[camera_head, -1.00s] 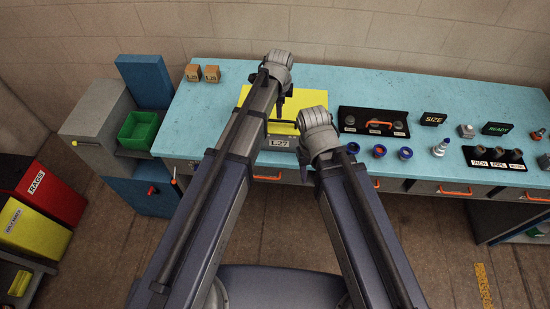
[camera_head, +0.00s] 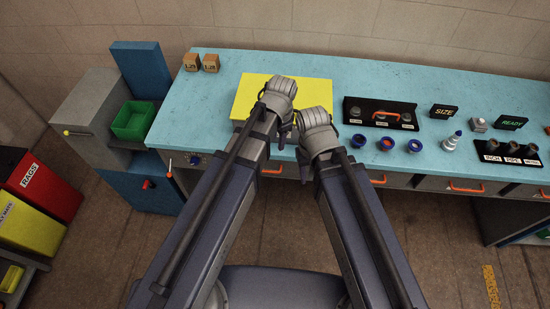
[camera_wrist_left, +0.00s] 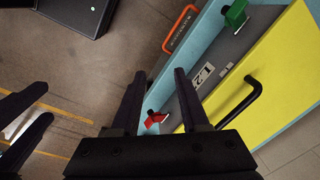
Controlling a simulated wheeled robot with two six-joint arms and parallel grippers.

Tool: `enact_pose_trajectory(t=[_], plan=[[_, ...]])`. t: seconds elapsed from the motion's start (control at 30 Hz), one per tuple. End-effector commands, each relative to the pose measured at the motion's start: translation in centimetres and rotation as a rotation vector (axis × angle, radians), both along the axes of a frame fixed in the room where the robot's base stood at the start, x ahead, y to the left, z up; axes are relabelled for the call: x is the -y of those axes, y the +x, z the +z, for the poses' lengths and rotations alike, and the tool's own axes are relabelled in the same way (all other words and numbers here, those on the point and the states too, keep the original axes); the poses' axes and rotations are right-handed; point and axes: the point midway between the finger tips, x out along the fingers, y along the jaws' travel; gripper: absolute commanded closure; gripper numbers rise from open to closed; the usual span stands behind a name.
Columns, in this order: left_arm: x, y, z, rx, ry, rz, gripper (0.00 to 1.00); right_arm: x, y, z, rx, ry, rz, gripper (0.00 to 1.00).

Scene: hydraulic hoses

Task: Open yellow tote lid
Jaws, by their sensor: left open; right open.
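The yellow tote lid (camera_head: 262,86) lies flat and closed on the blue bench in the head view. In the left wrist view the lid (camera_wrist_left: 275,75) fills the right side, with a black bar handle (camera_wrist_left: 255,92) near its edge. My right gripper (camera_head: 303,168) is open just right of the left one, in front of the bench.
A green bin (camera_head: 133,121) is further left. The two hands are close together.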

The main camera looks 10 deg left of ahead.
Motion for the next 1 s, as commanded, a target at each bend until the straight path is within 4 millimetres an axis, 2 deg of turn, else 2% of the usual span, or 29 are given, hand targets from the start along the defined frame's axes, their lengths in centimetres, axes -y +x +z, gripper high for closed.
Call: enact_pose_trajectory(t=[0.03,0.1,0.33,1.0], plan=[[-0.1,-1.1,-1.0,-0.005,0.001,0.033,0.55,0.0,0.0,-1.0,0.0,0.0,0.0,0.51],[-0.1,-1.9,-1.6,-0.009,0.001,0.08,0.55,0.0,0.0,-1.6,0.0,0.0,0.0,0.51],[-0.2,-3.8,-2.7,-0.022,0.005,0.183,0.55,0.0,0.0,-2.7,0.0,0.0,0.0,0.51],[-0.2,-4.2,-2.8,-0.024,0.006,0.213,0.55,0.0,0.0,-2.8,0.0,0.0,0.0,0.51]])
